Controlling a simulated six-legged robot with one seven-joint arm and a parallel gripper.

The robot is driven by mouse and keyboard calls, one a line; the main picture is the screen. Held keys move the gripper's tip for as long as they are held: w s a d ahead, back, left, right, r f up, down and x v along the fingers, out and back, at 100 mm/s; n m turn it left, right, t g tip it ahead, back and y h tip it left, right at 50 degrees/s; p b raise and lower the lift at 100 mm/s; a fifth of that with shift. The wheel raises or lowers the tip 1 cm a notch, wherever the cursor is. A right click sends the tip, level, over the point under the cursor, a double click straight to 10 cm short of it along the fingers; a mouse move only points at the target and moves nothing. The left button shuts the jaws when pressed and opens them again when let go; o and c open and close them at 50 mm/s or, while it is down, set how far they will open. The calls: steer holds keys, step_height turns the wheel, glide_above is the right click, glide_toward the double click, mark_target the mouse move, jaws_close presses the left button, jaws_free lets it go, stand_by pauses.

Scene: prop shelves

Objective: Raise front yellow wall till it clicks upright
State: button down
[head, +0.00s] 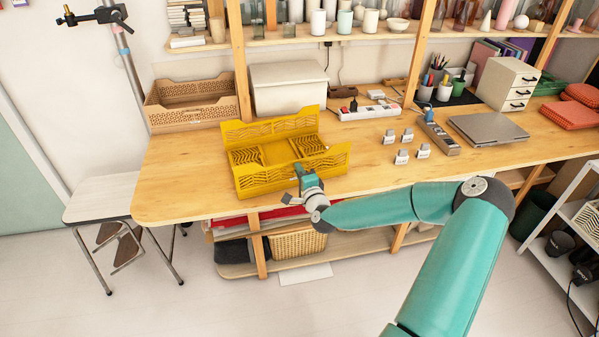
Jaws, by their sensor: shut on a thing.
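A yellow folding crate (270,153) stands on the wooden table near its front edge. Its back wall (270,126) stands up. Its two patterned side panels lie folded inward on the floor of the crate. The front yellow wall (262,183) stands up along the near side and looks tilted a little outward, though the exact angle is hard to tell. My gripper (302,172) is at the front wall, right of its middle, and is shut on it. The fingertips are small and partly hidden by the gripper body.
A tan crate (188,101) and a white bin (288,88) stand behind. Several small tagged items (401,157), a power strip (369,111) and a laptop (488,128) lie to the right. The table (172,185) is clear left of the yellow crate. A white stool (100,198) stands at left.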

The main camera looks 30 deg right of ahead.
steer(key=c, duration=1.5)
jaws_free()
steer(key=s, duration=0.4)
steer(key=s+a, duration=0.1)
steer(key=s, duration=0.4)
steer(key=s+a, duration=0.1)
steer(key=s, duration=0.3)
steer(key=shift+s+f, duration=0.1)
steer(key=shift+s, duration=0.25)
